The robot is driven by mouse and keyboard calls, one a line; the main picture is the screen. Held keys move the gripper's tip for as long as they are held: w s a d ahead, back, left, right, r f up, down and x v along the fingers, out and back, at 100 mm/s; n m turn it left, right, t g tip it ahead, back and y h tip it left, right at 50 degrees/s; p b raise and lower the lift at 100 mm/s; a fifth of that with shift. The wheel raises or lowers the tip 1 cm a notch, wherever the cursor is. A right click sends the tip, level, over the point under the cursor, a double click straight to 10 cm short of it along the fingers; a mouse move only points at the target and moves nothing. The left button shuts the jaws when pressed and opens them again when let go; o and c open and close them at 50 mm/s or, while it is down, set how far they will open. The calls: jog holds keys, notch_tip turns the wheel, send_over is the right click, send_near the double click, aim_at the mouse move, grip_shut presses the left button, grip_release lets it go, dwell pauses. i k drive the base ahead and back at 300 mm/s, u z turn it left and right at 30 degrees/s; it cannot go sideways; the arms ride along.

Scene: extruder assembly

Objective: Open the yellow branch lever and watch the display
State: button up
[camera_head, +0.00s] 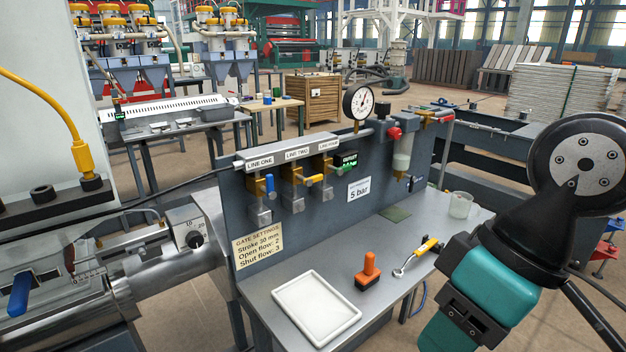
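The yellow branch lever (314,180) sticks out at the middle branch. My arm shows at the right edge, but my gripper is out of view.
A round gauge (358,103) stands above the panel. A sign (359,190) reads 5 bar. On the bench are a white tray (315,307), an orange-handled tool (369,271), a yellow-handled wrench (418,256) and a clear beaker (461,205). A machine stands at left.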

aim_at(308, 182)
jog(key=u, duration=2.8)
jog(key=i, duration=0.55)
jog(key=z, duration=2.85)
